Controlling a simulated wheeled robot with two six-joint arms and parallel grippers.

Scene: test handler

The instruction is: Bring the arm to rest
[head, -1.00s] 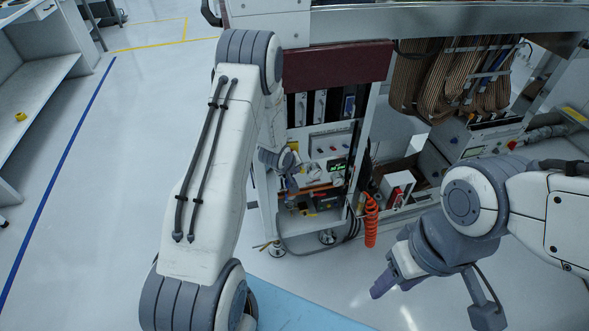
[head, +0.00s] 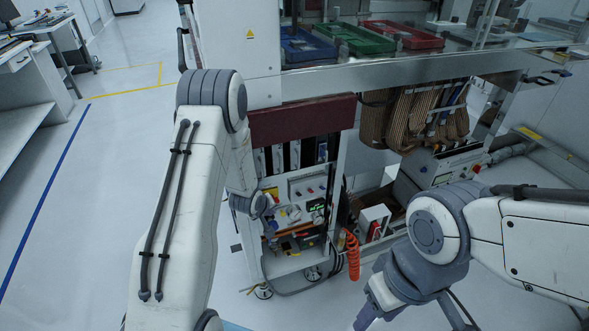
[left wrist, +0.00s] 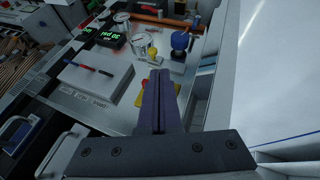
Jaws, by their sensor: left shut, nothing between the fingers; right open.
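My left arm comes in from the left in the head view and reaches toward the open lower bay of the test handler (head: 300,185). Its wrist is beside the bay's left side; the fingers are too small to make out there. In the left wrist view my left gripper (left wrist: 162,100) is shut and empty, its dark fingers over the light panel (left wrist: 120,82). A yellow and red part shows behind the fingers, partly hidden; I cannot tell whether they touch it. My right gripper (head: 368,313) is open, low at the bottom edge of the head view, its tips partly cut off.
A display (left wrist: 114,40), gauges and a blue knob (left wrist: 181,40) sit near the left gripper. An orange coiled hose (head: 352,257) hangs right of the bay. Blue (head: 308,47), green and red trays lie on the worktop above. The floor on the left is clear.

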